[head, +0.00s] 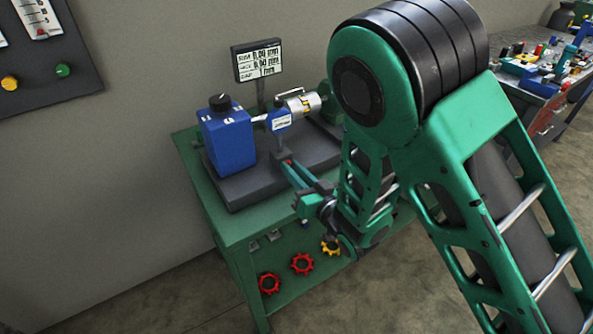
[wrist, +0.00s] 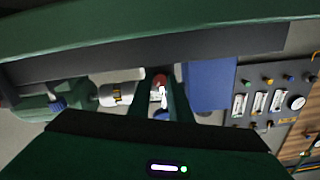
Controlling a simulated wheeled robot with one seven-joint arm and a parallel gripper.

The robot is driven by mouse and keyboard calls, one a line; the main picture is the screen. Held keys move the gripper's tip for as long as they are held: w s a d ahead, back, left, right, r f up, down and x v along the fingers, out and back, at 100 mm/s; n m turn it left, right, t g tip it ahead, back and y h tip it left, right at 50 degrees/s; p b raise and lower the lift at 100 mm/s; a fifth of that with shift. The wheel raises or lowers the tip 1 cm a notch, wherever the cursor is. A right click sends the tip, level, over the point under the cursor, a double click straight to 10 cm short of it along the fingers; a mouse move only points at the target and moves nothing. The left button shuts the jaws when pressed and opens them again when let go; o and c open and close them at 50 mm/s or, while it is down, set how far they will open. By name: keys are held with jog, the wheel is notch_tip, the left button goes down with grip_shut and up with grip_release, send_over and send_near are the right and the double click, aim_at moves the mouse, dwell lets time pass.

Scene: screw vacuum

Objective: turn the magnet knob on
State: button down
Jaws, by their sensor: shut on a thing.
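A blue box (head: 228,143) with white marks near its top stands on the dark plate of the green table. A black round knob (head: 219,102) sits on top of the box. The magnet knob is not labelled that I can read. My gripper (head: 286,164) is at the front of the blue post, right of the box and lower than the black knob. In the wrist view its fingers (wrist: 161,90) are shut on a small red piece (wrist: 160,79). The blue box also shows there (wrist: 209,86), right of the fingers.
A blue clamp (head: 278,121) and silver cylinder (head: 304,104) lie right of the box, with a small display (head: 257,60) behind. Red and yellow handwheels (head: 302,263) hang on the table's front. A wall panel (head: 45,50) is at left, a cluttered bench (head: 535,80) at far right.

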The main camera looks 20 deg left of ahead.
jog(key=shift+r+m, duration=0.1)
jog(key=shift+m, duration=2.1)
jog(key=c, duration=1.6)
grip_release()
